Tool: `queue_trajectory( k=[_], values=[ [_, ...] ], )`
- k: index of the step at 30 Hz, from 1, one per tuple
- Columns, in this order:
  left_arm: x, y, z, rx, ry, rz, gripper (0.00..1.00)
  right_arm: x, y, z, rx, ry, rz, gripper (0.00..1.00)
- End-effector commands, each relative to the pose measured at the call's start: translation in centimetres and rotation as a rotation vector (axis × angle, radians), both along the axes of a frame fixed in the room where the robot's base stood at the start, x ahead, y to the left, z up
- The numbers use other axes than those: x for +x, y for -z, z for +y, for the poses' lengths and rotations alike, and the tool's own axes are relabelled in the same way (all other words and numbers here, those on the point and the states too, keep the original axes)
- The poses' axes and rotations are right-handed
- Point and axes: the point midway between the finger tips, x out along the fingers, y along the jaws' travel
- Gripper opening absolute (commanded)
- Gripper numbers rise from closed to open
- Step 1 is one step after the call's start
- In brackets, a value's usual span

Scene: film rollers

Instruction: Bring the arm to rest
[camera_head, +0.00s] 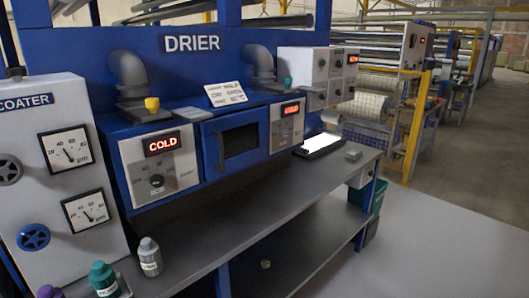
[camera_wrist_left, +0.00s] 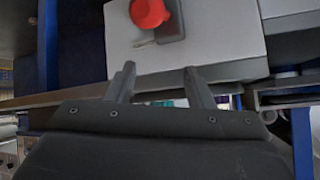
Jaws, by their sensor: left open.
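My left gripper (camera_wrist_left: 160,84) shows in the left wrist view with its two dark fingers apart and nothing between them. Beyond the fingertips is a light grey box-like surface (camera_wrist_left: 228,35) with a red knob (camera_wrist_left: 148,13) on a dark plate. I cannot tell whether the fingers touch that surface; they appear apart from the knob. Neither of my arms nor grippers shows in the head view. My right gripper is not in view.
In the head view, a grey bench (camera_head: 228,213) runs under the blue DRIER (camera_head: 190,84), whose display reads COLD. The COATER cabinet (camera_head: 85,185) stands at left. Capped bottles (camera_head: 149,258) stand at the bench's near left. Open floor (camera_head: 440,225) lies at right.

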Motion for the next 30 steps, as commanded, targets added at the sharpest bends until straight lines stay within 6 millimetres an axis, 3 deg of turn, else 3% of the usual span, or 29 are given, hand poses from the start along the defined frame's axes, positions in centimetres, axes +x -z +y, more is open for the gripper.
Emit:
queue_trajectory(
  k=[1,3,13,23,26,30],
  values=[
    [-2.2,0.8,-0.3,-0.02,0.02,0.075,0.48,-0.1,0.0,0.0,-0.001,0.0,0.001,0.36],
    [-4.9,1.6,-0.9,-0.047,0.055,0.17,0.48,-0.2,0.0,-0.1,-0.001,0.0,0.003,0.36],
    [-15.6,2.8,-4.3,-0.165,0.265,0.526,0.48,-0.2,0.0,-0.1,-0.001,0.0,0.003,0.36],
    [-13.4,9.7,-3.5,-0.175,0.254,0.544,0.48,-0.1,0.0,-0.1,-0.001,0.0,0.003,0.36],
    [-13.1,12.4,-3.2,-0.18,0.253,0.554,0.48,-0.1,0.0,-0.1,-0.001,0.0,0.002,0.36],
    [-13.1,17.4,-2.9,-0.191,0.251,0.576,0.48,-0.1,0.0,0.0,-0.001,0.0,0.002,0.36]
  ],
)
